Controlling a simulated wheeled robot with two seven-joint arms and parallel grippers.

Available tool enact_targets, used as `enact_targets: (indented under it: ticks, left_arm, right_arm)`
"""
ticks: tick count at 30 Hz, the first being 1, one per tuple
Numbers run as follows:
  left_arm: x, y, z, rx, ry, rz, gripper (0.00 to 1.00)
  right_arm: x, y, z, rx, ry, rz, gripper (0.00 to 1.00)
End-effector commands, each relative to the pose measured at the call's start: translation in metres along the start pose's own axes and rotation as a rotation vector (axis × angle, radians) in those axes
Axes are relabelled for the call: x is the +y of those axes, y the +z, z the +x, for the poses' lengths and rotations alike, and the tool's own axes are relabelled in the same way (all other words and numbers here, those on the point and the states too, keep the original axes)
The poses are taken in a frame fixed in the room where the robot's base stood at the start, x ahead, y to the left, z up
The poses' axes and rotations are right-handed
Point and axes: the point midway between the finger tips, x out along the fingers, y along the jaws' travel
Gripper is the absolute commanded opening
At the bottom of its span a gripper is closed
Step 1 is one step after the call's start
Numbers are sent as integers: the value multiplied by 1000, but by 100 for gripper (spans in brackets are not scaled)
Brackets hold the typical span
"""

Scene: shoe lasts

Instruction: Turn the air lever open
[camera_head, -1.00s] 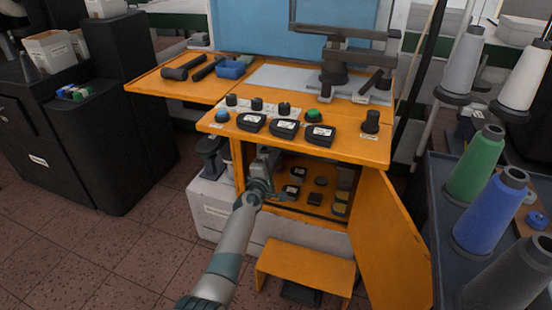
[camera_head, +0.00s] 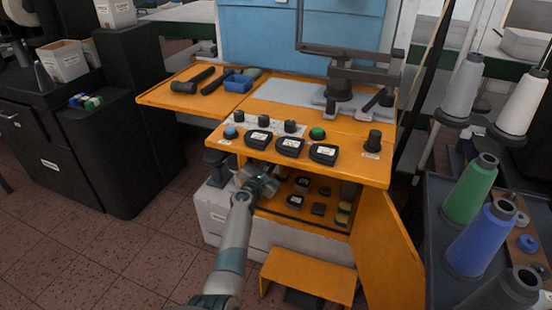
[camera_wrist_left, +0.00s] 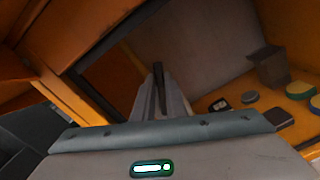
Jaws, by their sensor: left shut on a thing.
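My left gripper (camera_head: 262,184) is below the front edge of the orange machine table, at the mouth of the open cabinet. In the left wrist view its two grey fingers (camera_wrist_left: 160,98) are close together on a dark narrow piece (camera_wrist_left: 158,76). I cannot tell for sure whether this piece is the air lever, as the fingers and the table edge hide most of it. No other air lever can be made out. My right gripper is not in view.
The orange cabinet door (camera_head: 385,250) stands open at the right. Its shelf (camera_head: 325,199) holds several small dark items. An orange step (camera_head: 308,276) stands on the floor in front. A dark cart (camera_head: 445,250) with thread cones is at the right. The floor at the left is clear.

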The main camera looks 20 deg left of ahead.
Motion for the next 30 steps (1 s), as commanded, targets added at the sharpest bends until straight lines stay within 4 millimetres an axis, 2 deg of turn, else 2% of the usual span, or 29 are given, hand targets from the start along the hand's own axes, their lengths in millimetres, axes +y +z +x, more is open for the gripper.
enact_targets:
  ticks: [6,15,21,30]
  left_arm:
    - [12,0,0,3,0,-200,0]
    - [23,-5,0,3,-1,-399,0]
    - [26,-8,-1,3,-1,-460,0]
    - [26,-9,-1,3,-1,-478,0]
  right_arm:
    - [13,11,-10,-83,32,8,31]
    - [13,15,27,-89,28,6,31]
    - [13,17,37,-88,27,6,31]
    - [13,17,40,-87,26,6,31]
